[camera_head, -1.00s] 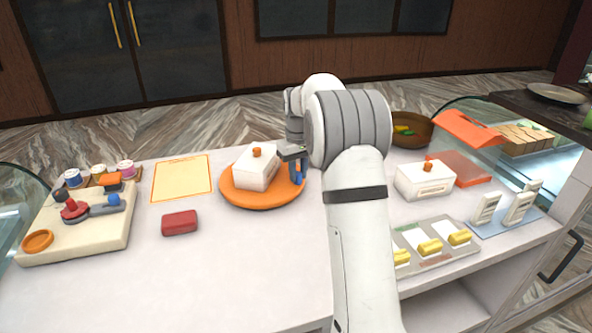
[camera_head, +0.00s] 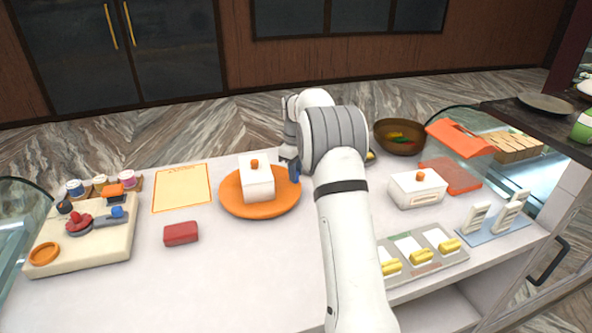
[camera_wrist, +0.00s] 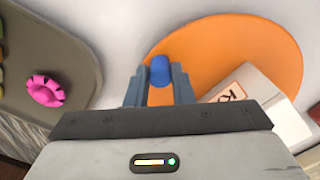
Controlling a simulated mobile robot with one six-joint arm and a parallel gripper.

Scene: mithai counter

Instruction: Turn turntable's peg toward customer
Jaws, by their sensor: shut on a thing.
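The orange turntable (camera_head: 232,201) lies on the counter left of my arm, and it also shows in the wrist view (camera_wrist: 240,40). A white box (camera_head: 257,180) with an orange knob stands on it; part of the box shows in the wrist view (camera_wrist: 285,125). The blue peg (camera_wrist: 160,70) stands near the turntable's rim. My gripper (camera_wrist: 159,80) is shut on the peg, one finger on each side of it. In the head view the peg and fingertips are mostly hidden by my wrist at the turntable's right rim.
A red block (camera_head: 181,233) and an orange-bordered sheet (camera_head: 182,188) lie to the left. A cream board (camera_head: 95,247) with tools is further left. To the right are a second white box (camera_head: 417,189), a brown bowl (camera_head: 399,137) and a grey tray (camera_head: 455,262). The front counter is clear.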

